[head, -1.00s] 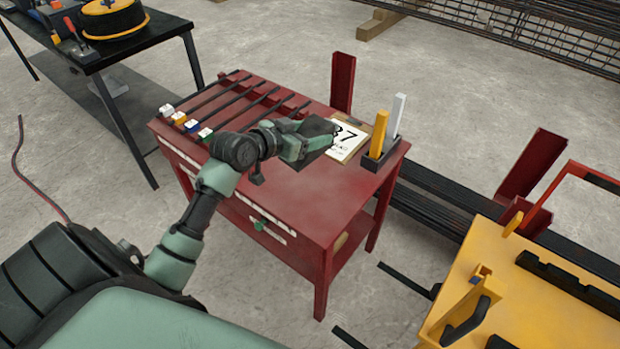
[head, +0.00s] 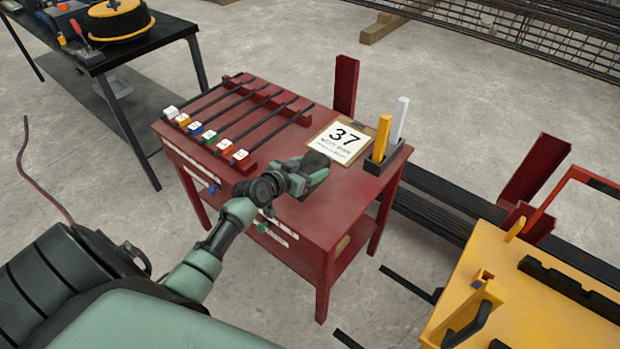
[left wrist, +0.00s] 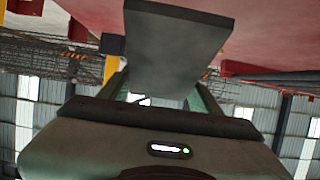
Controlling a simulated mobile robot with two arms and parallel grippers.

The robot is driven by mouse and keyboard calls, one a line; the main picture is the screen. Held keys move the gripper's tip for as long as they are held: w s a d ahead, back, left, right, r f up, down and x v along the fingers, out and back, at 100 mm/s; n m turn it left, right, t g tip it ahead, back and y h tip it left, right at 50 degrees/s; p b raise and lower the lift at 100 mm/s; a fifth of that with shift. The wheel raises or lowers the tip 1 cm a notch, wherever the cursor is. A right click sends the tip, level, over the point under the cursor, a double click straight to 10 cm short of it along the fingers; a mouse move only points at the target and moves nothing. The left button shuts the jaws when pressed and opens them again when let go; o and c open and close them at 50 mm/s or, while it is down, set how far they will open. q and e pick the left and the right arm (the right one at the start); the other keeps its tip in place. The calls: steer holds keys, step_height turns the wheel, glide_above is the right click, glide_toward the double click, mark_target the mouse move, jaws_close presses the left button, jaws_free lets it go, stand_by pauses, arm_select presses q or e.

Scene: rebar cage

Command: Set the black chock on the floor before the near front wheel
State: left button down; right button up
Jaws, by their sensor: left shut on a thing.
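My left gripper (head: 311,170) is over the front part of the red cart's top (head: 335,210). It is shut on a dark wedge-like block, the black chock (head: 317,159), which shows only partly at the gripper's tip in the head view. In the left wrist view the chock (left wrist: 180,45) is a flat dark grey slab between the fingers. It seems to be just above the tabletop; I cannot tell the exact gap. No wheel shows in either view. My right gripper is not in view.
Tagged rods (head: 245,118), a clipboard marked 37 (head: 342,142) and a holder (head: 383,165) with yellow and white sticks are on the cart. A yellow cart (head: 545,310) stands at right, near red posts (head: 535,168) and dark bars. Concrete floor (head: 240,50) is open behind.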

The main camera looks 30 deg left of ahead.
arm_select(q)
steer(key=shift+f+b, duration=0.45)
steer(key=shift+f, duration=1.5)
steer(key=shift+f, duration=0.15)
steer(key=shift+c, duration=1.6)
jaws_free()
